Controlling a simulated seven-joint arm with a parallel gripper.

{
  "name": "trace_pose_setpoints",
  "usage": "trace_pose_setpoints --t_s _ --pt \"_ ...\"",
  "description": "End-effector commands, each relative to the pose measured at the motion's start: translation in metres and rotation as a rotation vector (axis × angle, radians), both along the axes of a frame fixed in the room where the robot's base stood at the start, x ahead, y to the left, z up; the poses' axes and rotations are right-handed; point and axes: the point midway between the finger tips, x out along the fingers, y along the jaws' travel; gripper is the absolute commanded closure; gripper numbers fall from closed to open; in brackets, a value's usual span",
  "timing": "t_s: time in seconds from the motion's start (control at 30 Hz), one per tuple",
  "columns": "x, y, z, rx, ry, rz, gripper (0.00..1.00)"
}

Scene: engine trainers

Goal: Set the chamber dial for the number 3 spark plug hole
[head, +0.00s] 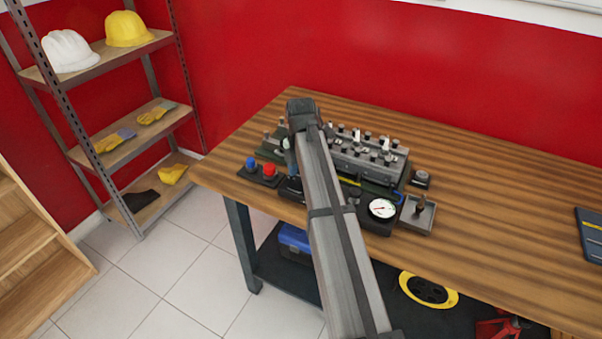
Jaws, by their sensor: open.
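The engine trainer (385,168), a grey engine head with several spark plugs or studs along its top, sits on the wooden bench. A round white gauge (382,208) with a red needle is on its front panel. A small dark knob (421,178) is at its right end; I cannot tell whether this is the chamber dial. No hole numbers are readable. My arm crosses in front of the trainer and hides its left middle part. My gripper (291,158) is at the arm's far end, over the trainer's left part, open and mostly hidden.
A block with blue and red knobs (262,171) is left of the trainer. A small grey tray (417,216) holding a dark upright part is at right. A dark tablet-like panel (589,235) lies at the far right. The bench between is clear. Shelves (118,155) stand left.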

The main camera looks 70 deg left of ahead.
Motion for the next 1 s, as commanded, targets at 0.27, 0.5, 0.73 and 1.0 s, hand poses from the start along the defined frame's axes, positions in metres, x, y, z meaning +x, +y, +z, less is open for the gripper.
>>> trace_pose_setpoints --t_s 0.27,0.5,0.73,1.0 --pt "0.0 0.0 0.0002 0.0 0.0 0.0 0.48" --pt "0.0 0.0 0.0004 0.0 0.0 0.0 0.71" --pt "0.0 0.0001 0.0004 0.0 0.0 0.0 0.93" --pt "0.0 0.0001 0.0004 0.0 0.0 -0.027 0.93"
